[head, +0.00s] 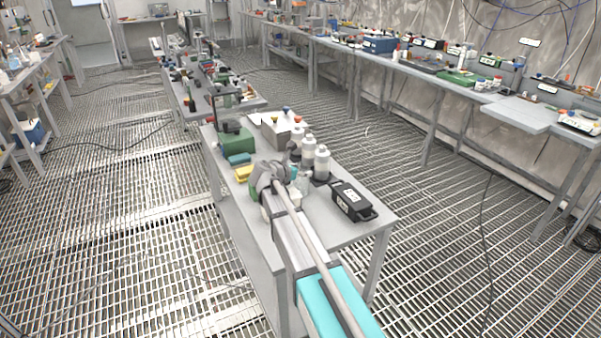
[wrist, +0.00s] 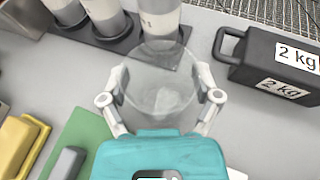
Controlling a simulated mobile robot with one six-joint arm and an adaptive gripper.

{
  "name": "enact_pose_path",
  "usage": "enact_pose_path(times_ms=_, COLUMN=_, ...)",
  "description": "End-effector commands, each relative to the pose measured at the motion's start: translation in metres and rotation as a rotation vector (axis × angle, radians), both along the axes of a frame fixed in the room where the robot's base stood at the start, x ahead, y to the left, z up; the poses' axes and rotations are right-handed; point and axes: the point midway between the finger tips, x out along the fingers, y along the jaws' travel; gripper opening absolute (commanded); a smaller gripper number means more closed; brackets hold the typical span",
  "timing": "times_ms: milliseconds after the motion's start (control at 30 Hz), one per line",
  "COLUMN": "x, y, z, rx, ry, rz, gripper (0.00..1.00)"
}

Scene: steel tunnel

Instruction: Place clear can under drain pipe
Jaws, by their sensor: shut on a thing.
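The clear can (wrist: 160,88) is a see-through round vessel between the two pale fingers of my gripper (wrist: 161,102) in the wrist view. The fingers press on its left and right sides. Its far edge overlaps the base of a bottle behind it, and I cannot tell whether its bottom touches the table. In the head view a small clear shape (head: 303,183) shows just right of my gripper (head: 291,183), over the near table, partly hidden by my arm. I cannot make out a drain pipe for sure in either view.
White-and-grey bottles (head: 322,162) stand in a dark holder (wrist: 105,38) just beyond the can. A black 2 kg weight (head: 352,201) lies to the right. A yellow block (head: 243,174) and a green case (head: 236,139) are left. Bare table (head: 345,232) lies at the front right.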

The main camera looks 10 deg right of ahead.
Motion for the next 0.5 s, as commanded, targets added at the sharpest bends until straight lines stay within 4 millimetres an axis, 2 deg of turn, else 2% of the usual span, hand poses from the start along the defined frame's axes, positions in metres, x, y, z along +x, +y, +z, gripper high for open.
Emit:
enact_pose_path(times_ms=267, x=0.0000, y=-0.0002, z=-0.0038, rx=0.000, ry=0.000, rz=0.000, gripper=0.25)
enact_pose_path(times_ms=300, x=0.0000, y=-0.0002, z=-0.0032, rx=0.000, ry=0.000, rz=0.000, gripper=0.85)
enact_pose_path(times_ms=400, x=0.0000, y=-0.0002, z=-0.0027, rx=0.000, ry=0.000, rz=0.000, gripper=1.00)
enact_pose_path(times_ms=500, x=0.0000, y=-0.0002, z=-0.0027, rx=0.000, ry=0.000, rz=0.000, gripper=1.00)
